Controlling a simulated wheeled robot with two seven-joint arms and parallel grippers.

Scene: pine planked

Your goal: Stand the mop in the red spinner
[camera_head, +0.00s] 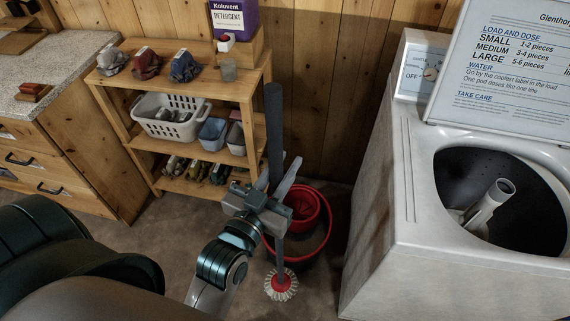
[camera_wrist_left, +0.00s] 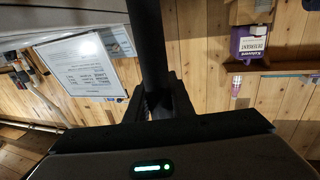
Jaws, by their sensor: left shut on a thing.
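My left gripper (camera_head: 275,195) is shut on the dark grey handle of the mop (camera_head: 275,130), and holds it roughly upright. The handle also shows in the left wrist view (camera_wrist_left: 151,50), running between the fingers (camera_wrist_left: 155,100). The mop's red and white string head (camera_head: 281,285) hangs low in front of the bucket, apart from the spinner. The red spinner (camera_head: 303,207) sits in a dark bucket with a red rim (camera_head: 331,222) on the floor, behind and to the right of the gripper. The gripper and handle hide the bucket's left part. My right gripper is not in view.
A wooden shelf (camera_head: 190,92) with rags, a white basket (camera_head: 168,118) and small tubs stands left of the bucket. An open washing machine (camera_head: 385,190) stands close on its right. A detergent box (camera_head: 235,18) is at the back. Floor is clear in front.

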